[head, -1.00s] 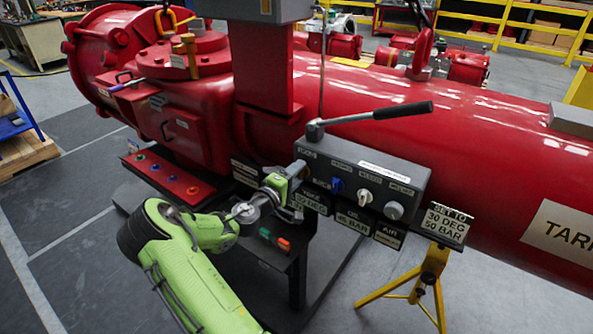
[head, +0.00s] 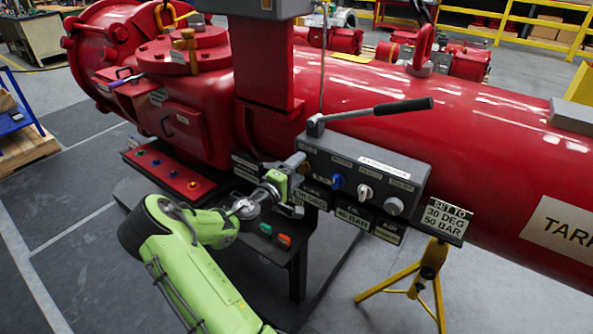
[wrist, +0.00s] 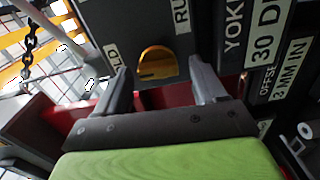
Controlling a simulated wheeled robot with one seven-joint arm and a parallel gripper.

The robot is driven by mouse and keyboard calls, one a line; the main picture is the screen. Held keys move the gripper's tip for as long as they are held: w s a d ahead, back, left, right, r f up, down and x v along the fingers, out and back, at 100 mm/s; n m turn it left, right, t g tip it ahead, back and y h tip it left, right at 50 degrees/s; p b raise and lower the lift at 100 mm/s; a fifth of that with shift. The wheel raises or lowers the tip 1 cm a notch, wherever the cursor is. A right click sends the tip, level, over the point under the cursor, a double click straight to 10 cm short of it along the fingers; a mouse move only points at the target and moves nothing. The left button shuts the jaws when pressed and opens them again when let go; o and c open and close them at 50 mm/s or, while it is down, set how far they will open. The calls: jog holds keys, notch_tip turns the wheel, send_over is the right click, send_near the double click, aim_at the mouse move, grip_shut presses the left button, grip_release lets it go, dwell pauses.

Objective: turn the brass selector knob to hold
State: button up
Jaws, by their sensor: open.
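The brass selector knob (wrist: 157,63) shows in the wrist view on the dark face of the control box. It sits between the spread fingers of my gripper (wrist: 160,82), with a gap on each side. The fingers are open and no contact with the knob is visible. A label ending in "LD" (wrist: 112,53) lies left of the knob and one starting "RU" (wrist: 181,10) lies above right. In the head view my gripper (head: 296,161) is at the left end of the grey control box (head: 375,160), and it largely hides the knob.
A blue knob (head: 337,181), a white knob (head: 364,191) and a grey button (head: 393,206) sit to the right on the box. A black-handled lever (head: 400,108) extends above it. A red button panel (head: 165,172) is at left. A yellow stand (head: 430,268) is at right.

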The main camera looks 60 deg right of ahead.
jog(key=w+a+p, duration=0.1)
jog(key=w+a, duration=0.1)
jog(key=a, duration=1.3)
jog(key=shift+w+a, duration=0.25)
jog(key=s+a+r+m+t+y+p, duration=0.1)
jog(key=a+r+m+t+y+p, duration=0.25)
jog(key=a+y, duration=1.05)
jog(key=s+a+r+n+t+y+p, duration=0.2)
jog(key=s+a+r+n, duration=0.1)
jog(key=a+r, duration=0.4)
jog(key=s+a+r+n+t+y+p, duration=0.1)
jog(key=s+a+r, duration=0.4)
jog(key=a, duration=0.6)
jog(key=shift+s+a+r+n+t+y+p, duration=0.2)
jog(key=shift+r+n+t+y+p, duration=0.25)
jog(key=shift+r+n+t, duration=0.5)
